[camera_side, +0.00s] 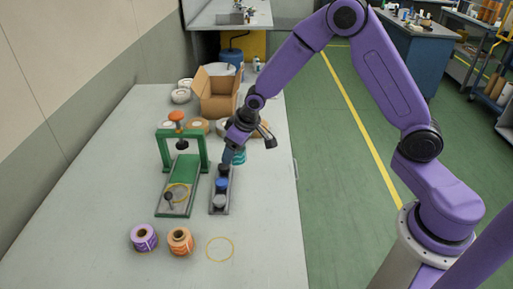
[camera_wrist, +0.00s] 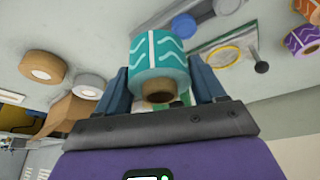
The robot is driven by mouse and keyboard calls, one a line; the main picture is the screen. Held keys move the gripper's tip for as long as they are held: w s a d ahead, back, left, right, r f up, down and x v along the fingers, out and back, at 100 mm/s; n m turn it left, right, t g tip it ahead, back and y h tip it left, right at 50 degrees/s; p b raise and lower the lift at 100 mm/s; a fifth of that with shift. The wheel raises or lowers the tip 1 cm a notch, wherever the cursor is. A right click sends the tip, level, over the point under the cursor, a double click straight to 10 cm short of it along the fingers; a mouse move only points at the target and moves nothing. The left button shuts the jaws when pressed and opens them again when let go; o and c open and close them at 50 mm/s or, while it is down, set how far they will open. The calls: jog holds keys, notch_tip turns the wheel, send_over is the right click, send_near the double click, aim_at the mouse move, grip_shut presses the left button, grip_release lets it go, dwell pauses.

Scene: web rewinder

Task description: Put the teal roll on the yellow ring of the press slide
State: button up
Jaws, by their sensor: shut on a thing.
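The teal roll (camera_wrist: 158,52) has white wavy marks and a brown core. My gripper (camera_wrist: 160,84) is shut on it, with one blue finger on each side. In the side view my gripper (camera_side: 233,155) points down at the far end of the grey rack, and the teal roll (camera_side: 239,158) shows partly behind it. I cannot tell whether the roll is clear of the surface. The yellow ring (camera_side: 178,186) lies on the grey front part of the green press slide (camera_side: 178,171), left of and nearer than my gripper. The ring also shows in the wrist view (camera_wrist: 208,62).
The green press frame (camera_side: 160,153) has an orange knob. A dark-knobbed pin (camera_side: 168,197) stands by the ring. Purple (camera_side: 143,238) and orange (camera_side: 180,241) rolls stand in front; a cardboard box (camera_side: 217,101) is behind.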

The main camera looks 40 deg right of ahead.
jog(key=w+a+f+n, duration=0.1)
jog(key=w+a+n, duration=0.1)
jog(key=a, duration=0.3)
jog(key=w+a+f+n+g+y, duration=0.1)
jog(key=w+a+n, duration=0.1)
jog(key=a, duration=0.3)
jog(key=w+a+f+n+y, duration=0.1)
jog(key=w+a+n, duration=0.1)
jog(key=w+a, duration=0.2)
jog(key=shift+w+a+f, duration=0.1)
jog(key=shift+w+a, duration=0.05)
jog(key=shift+a, duration=0.35)
jog(key=shift+w+a+f, duration=0.1)
jog(key=shift+w+a, duration=0.05)
jog(key=shift+a, duration=0.3)
jog(key=shift+w+a+n, duration=0.1)
jog(key=shift+a+n, duration=0.2)
jog(key=shift+a, duration=0.25)
jog(key=shift+f, duration=2.1)
jog(key=shift+a+f, duration=0.1)
jog(key=shift+f, duration=0.65)
